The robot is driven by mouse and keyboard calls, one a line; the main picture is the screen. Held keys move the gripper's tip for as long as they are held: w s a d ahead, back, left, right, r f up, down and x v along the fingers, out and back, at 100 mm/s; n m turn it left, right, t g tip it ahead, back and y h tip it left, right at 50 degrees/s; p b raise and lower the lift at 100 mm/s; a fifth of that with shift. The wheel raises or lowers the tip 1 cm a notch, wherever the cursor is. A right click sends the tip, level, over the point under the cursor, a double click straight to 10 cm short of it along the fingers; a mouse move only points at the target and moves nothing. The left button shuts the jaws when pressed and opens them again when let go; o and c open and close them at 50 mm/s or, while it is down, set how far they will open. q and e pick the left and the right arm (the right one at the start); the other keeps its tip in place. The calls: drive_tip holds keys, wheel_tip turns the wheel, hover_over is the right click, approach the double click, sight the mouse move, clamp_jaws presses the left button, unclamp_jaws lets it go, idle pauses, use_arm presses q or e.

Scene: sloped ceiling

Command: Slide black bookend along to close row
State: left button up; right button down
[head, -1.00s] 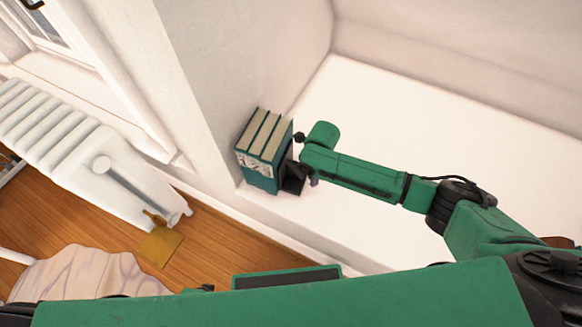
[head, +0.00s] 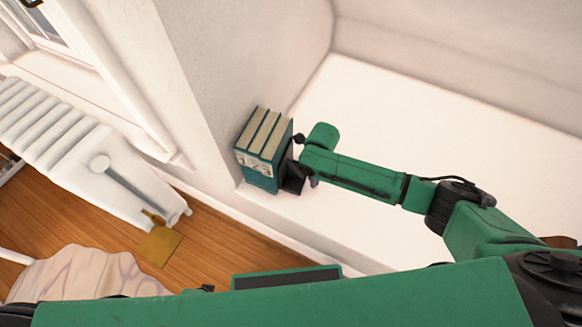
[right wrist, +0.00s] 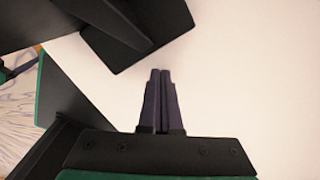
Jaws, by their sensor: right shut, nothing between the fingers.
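Three teal books (head: 263,150) stand upright side by side against the wall at the left end of the white surface. The black bookend (head: 293,185) is at the right side of the row, with its flat foot toward the right. Any gap between it and the last book is too small to tell. My right gripper (head: 314,182) is just right of the bookend, mostly hidden under its own arm. In the right wrist view its dark fingers (right wrist: 160,74) are shut and empty, their tips close to the bookend's plate (right wrist: 150,38). I cannot tell whether they touch. My left gripper is not in view.
The white surface (head: 400,115) is bare behind and right of my right arm. Its front edge drops to a wooden floor (head: 215,235). A white radiator (head: 75,150) stands at the left, and a wall rises directly behind the books.

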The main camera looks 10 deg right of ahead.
drive_tip(key=shift+f, duration=0.4)
drive_tip(key=shift+a, duration=0.1)
drive_tip(key=shift+w+a+b, duration=0.4)
drive_tip(key=shift+a+b, duration=0.15)
drive_tip(key=shift+a, duration=0.05)
drive_tip(key=shift+r, duration=0.15)
